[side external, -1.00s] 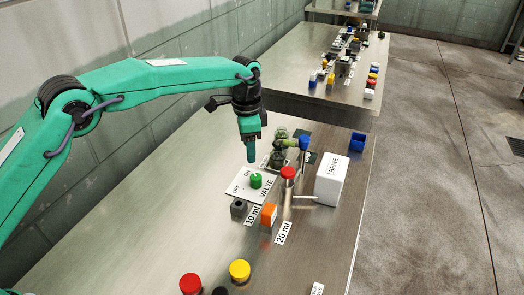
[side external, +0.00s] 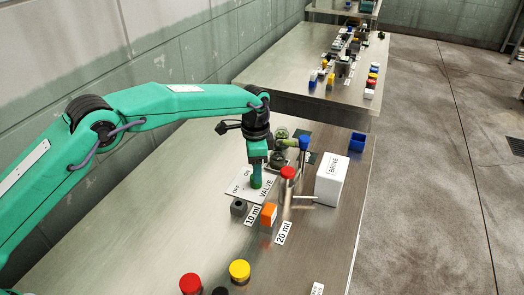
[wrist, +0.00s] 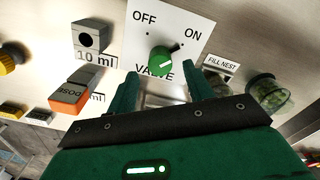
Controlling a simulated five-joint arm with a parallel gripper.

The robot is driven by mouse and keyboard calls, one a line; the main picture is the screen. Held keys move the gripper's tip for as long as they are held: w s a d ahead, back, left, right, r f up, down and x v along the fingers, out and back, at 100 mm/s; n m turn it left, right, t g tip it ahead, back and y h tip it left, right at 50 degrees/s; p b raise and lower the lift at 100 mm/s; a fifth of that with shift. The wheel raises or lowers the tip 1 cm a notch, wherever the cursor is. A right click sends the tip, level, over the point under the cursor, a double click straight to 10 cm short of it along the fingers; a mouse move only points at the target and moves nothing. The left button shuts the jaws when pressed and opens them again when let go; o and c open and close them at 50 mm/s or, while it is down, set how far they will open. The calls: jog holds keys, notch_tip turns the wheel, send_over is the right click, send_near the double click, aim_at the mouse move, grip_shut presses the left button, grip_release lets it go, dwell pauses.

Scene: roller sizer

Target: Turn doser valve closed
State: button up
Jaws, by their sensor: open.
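The valve knob is round and green (wrist: 161,59) and sits on a white panel (wrist: 150,22) marked OFF, ON and VALVE. In the wrist view my gripper (wrist: 160,78) is open, with one finger on each side of the knob and gaps between. I cannot tell whether the fingertips are down level with the knob.
A grey block (side external: 239,207) and an orange block (side external: 268,214) stand in front of the panel, by the 10 ml and 20 ml labels. A red-topped post (side external: 288,174) and a white BRINE box (side external: 331,178) stand to the right. The table's left side is clear.

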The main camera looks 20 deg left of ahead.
jog(key=shift+f, duration=1.75)
jog(key=c, duration=1)
